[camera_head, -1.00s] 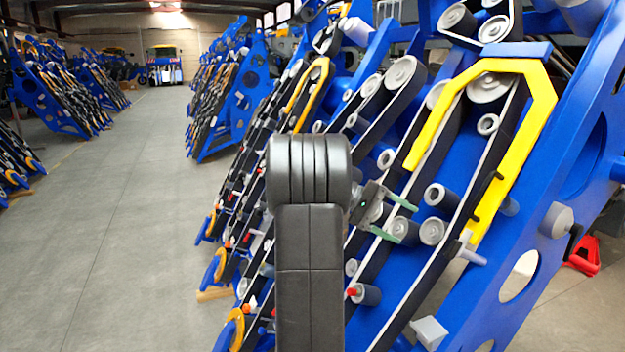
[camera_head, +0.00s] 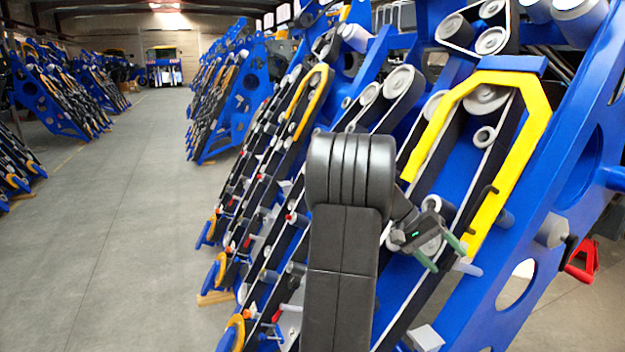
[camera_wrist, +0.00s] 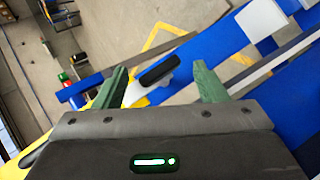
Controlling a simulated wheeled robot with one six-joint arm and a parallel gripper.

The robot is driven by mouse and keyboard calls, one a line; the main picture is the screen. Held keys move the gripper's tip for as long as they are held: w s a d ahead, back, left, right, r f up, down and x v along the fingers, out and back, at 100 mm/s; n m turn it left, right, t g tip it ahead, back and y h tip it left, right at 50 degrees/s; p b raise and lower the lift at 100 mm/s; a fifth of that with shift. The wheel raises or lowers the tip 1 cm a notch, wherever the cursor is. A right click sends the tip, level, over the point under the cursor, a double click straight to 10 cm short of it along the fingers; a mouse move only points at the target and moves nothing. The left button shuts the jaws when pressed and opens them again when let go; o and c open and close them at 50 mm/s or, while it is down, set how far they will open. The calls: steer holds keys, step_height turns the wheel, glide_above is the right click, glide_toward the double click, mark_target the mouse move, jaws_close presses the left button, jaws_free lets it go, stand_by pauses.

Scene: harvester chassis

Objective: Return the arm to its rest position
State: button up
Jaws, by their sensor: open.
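My black arm (camera_head: 345,230) rises in the lower middle of the head view, in front of the blue harvester chassis (camera_head: 540,160). My gripper (camera_head: 444,256) reaches out to the right of it, its green fingers before the belts and rollers. In the wrist view my gripper (camera_wrist: 163,82) shows two green fingers spread apart with nothing held between them. A black handle-like part (camera_wrist: 160,70) shows beyond and between the fingertips, apart from them as far as I can tell. My arm hides part of the chassis in the head view.
A yellow bent guard (camera_head: 490,80) frames the rollers at upper right. A red stand (camera_head: 583,262) is on the floor at far right. More blue chassis (camera_head: 255,95) line up behind. The grey aisle floor (camera_head: 120,230) at left is clear.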

steer(key=m+y, duration=0.1)
steer(key=m+t, duration=0.1)
steer(key=m+y, duration=0.1)
steer(key=m, duration=0.1)
steer(key=shift+s+d+r+t+y, duration=0.2)
steer(key=shift+s+r+t+y, duration=0.1)
steer(key=shift+t, duration=0.1)
steer(key=m+t+y+b, duration=0.1)
steer(key=m+t+b, duration=0.1)
steer(key=m, duration=0.1)
steer(key=shift+s+d+f+t+y, duration=0.1)
steer(key=shift+s+d+t+y, duration=0.1)
steer(key=shift+t+y, duration=0.15)
steer(key=shift+m+t+y+b, duration=0.35)
steer(key=shift+m+b, duration=0.15)
steer(key=shift+m, duration=0.3)
steer(key=shift+a+r, duration=0.1)
steer(key=shift+r, duration=0.1)
